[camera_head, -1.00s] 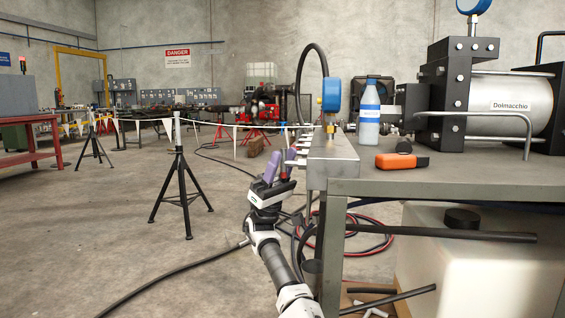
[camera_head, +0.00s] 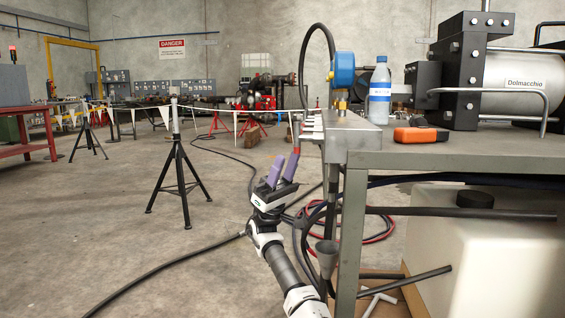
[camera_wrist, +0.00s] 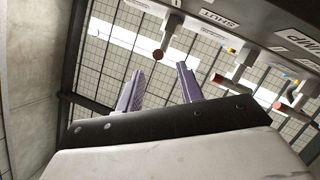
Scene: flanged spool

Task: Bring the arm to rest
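My gripper (camera_head: 283,163) is beside the left end of the workbench, below the edge of the metal valve block (camera_head: 350,138). Its two purple fingers point upward and stand apart with nothing between them. In the wrist view my gripper (camera_wrist: 160,78) also shows as two separated purple fingers with an empty gap. Above and right of them in that view is the valve block (camera_wrist: 240,25), with labels and several red-tipped levers (camera_wrist: 160,54). The fingers look clear of the levers.
The workbench (camera_head: 480,155) holds a water bottle (camera_head: 380,92), an orange-and-black tool (camera_head: 421,134) and a large pump (camera_head: 500,75). A black tripod stand (camera_head: 178,175) is left of my arm. Hoses (camera_head: 370,228) hang and lie beside the bench. Open floor lies at the left.

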